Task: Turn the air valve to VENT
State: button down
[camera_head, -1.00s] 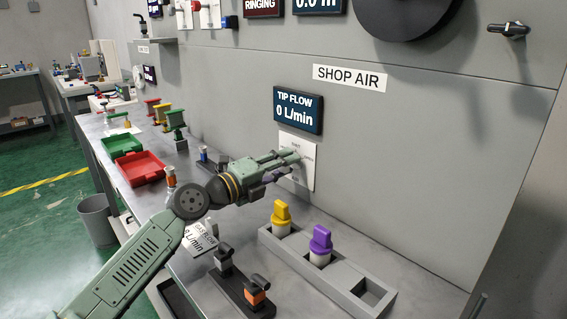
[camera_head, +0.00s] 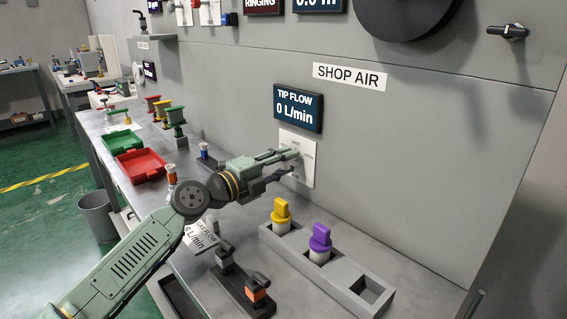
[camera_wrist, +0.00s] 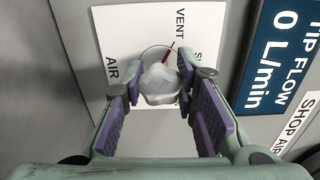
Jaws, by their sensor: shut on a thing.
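The air valve's white plate (camera_head: 306,172) is on the grey wall panel below the TIP FLOW display (camera_head: 298,108). My gripper (camera_head: 289,161) reaches it from the left, its fingers at the plate. In the wrist view, the pale valve knob (camera_wrist: 160,83) sits between the purple finger pads of my gripper (camera_wrist: 162,98), which is shut on it. A red pointer mark (camera_wrist: 168,55) at the knob points up, close to the word VENT (camera_wrist: 180,21). AIR is at the plate's left; a partly hidden label is at the right. In the head view the fingers hide the knob.
TIP FLOW reads 0 L/min. A grey rack (camera_head: 341,275) on the bench holds a yellow-topped piece (camera_head: 281,212) and a purple-topped piece (camera_head: 320,238), with an empty slot at right. Red (camera_head: 142,168) and green (camera_head: 122,140) trays stand farther left.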

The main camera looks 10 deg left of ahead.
jog(key=c, duration=1.2)
grip_release()
jog(key=shift+c, duration=0.2)
jog(key=v, duration=1.2)
